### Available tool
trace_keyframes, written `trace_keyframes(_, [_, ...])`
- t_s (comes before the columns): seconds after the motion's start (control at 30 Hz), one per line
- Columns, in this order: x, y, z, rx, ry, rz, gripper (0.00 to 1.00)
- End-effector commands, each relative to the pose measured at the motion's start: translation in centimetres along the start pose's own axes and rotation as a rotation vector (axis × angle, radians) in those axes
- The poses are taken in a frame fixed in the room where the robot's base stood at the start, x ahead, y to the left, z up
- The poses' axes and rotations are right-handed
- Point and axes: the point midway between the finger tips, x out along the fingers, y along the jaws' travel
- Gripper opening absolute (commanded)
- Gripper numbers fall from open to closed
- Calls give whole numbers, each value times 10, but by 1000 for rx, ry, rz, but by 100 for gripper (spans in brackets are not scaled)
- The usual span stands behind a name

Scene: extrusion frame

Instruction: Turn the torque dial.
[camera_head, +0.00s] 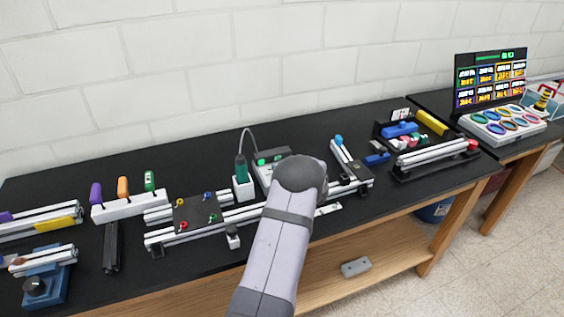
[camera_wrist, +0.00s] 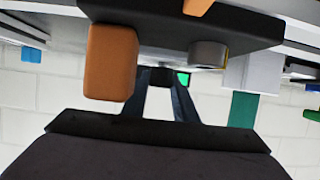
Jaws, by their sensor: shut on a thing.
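In the head view a grey control box (camera_head: 272,154) with a small green display stands at the middle back of the table. My grey arm reaches in front of it and hides its lower right part, the torque dial and my gripper. In the wrist view my gripper (camera_wrist: 161,76) points at the box, whose green display (camera_wrist: 183,78) shows just right of the fingertips. The fingers converge on a small dark part that looks like the dial, and are shut on it. Its markings and angle cannot be read.
A green screwdriver (camera_head: 241,168) with a cord stands in a white holder left of the box. A black plate (camera_head: 196,213) on aluminium rails lies left of my arm. A large orange block (camera_wrist: 112,62) is close by in the wrist view. Rail fixtures lie to the right.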

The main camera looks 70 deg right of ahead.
Motion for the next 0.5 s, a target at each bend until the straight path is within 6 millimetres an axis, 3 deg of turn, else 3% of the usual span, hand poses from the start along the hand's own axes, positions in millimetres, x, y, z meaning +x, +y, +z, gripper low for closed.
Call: trace_keyframes(0.5, [0, 2, 0, -107, 2, -256, 4])
